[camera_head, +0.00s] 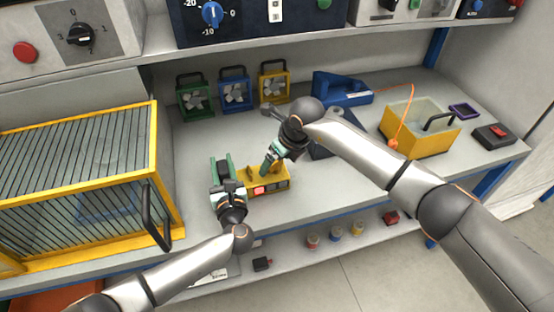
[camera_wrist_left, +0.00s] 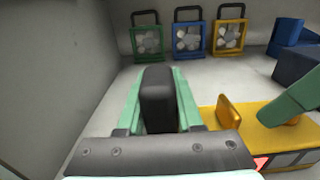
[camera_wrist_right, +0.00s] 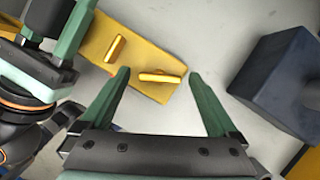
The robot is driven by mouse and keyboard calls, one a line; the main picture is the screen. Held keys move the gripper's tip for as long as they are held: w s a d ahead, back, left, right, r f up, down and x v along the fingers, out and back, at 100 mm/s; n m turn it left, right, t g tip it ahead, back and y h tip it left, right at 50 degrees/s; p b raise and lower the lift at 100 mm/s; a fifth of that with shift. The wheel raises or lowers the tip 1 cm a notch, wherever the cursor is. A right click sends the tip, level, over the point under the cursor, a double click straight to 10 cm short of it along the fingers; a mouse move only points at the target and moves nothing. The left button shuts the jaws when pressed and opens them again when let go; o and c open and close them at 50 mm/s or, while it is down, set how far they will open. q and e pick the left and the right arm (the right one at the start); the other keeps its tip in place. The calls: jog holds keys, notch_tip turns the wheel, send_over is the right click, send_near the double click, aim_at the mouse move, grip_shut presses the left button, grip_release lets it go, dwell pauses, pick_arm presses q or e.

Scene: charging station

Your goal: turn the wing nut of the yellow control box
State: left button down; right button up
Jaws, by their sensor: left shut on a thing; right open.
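The yellow control box (camera_head: 248,183) lies on the bench with red and dark parts along its front. It also shows in the left wrist view (camera_wrist_left: 252,138) and right wrist view (camera_wrist_right: 140,57). Two upright yellow wing pieces stand on it: one (camera_wrist_right: 115,48) nearer my left gripper, the other (camera_wrist_right: 160,77) between my right fingertips. My right gripper (camera_wrist_right: 158,74) is open above the box; I cannot tell whether it touches the wing. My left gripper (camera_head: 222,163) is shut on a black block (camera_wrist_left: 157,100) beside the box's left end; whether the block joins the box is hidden.
A yellow-framed cage (camera_head: 75,180) stands at left. Small green, blue and yellow fans (camera_head: 235,92) line the back. A dark blue block (camera_wrist_right: 285,75) stands near my right gripper. A yellow bin (camera_head: 418,138) is at right. A shelf with panels overhangs the back. Bare bench lies behind the box.

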jog(key=shift+c, duration=0.2)
jog(key=c, duration=1.3)
jog(key=shift+a+m+t+h, duration=0.1)
jog(key=shift+m+t+h, duration=0.25)
jog(key=shift+m, duration=0.85)
jog(key=shift+a+m+t+h, duration=0.15)
jog(key=shift+m+h, duration=0.3)
jog(key=shift+m, duration=0.75)
jog(key=shift+c, duration=0.2)
jog(key=shift+d, duration=0.1)
jog(key=o, duration=1.4)
jog(key=v, duration=1.2)
jog(key=shift+d, duration=0.1)
